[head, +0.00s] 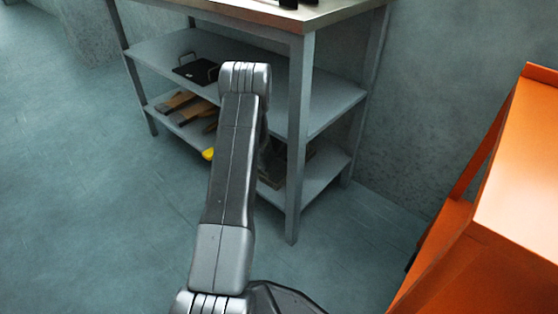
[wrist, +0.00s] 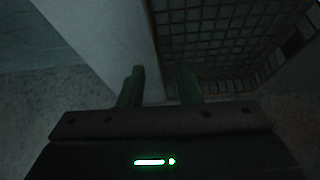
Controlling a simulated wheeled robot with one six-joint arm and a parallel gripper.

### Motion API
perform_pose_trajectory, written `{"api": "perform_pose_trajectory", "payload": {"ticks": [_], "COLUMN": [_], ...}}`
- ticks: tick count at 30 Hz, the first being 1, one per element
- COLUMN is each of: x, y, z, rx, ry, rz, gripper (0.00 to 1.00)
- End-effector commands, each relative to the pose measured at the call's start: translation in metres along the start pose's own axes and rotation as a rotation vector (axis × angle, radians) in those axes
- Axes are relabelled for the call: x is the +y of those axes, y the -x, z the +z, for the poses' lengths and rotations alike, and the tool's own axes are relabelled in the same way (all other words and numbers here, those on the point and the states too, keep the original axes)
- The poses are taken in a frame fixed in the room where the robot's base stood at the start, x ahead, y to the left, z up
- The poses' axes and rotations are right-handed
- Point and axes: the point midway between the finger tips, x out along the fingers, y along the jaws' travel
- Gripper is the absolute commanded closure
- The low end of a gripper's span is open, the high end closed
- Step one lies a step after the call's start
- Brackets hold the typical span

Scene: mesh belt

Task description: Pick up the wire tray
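The wire tray (wrist: 215,45) shows in the wrist view as a dark grid of mesh filling the upper right, just beyond my fingertips. My gripper (wrist: 161,82) is open, its two fingers apart, with no object clearly held between them. The right fingertip overlaps the near edge of the mesh in the picture; the dim light does not show whether they touch. In the head view a dark item (head: 272,170) on the lower shelf, partly behind my arm, may be the same tray. My gripper is hidden behind my arm there.
A grey metal rack (head: 300,130) has a steel top and two shelves. A black tray with handles (head: 196,70) lies on the middle shelf, brown-handled items (head: 180,103) on the lower one. An orange unit (head: 510,200) stands at right. The floor at left is clear.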

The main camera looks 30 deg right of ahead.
Motion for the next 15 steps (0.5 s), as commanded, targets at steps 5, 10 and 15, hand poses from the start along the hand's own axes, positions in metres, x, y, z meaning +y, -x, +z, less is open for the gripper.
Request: {"api": "perform_pose_trajectory", "payload": {"ticks": [5, 10, 15], "x": [0.000, 0.000, 0.000], "y": [-0.004, -0.033, -0.052], "z": [-0.007, -0.006, -0.006], "rx": [0.000, -0.003, -0.003], "ry": [0.000, 0.000, 0.000], "rz": [-0.001, 0.000, -0.001], "gripper": [0.69, 0.69, 0.69]}}
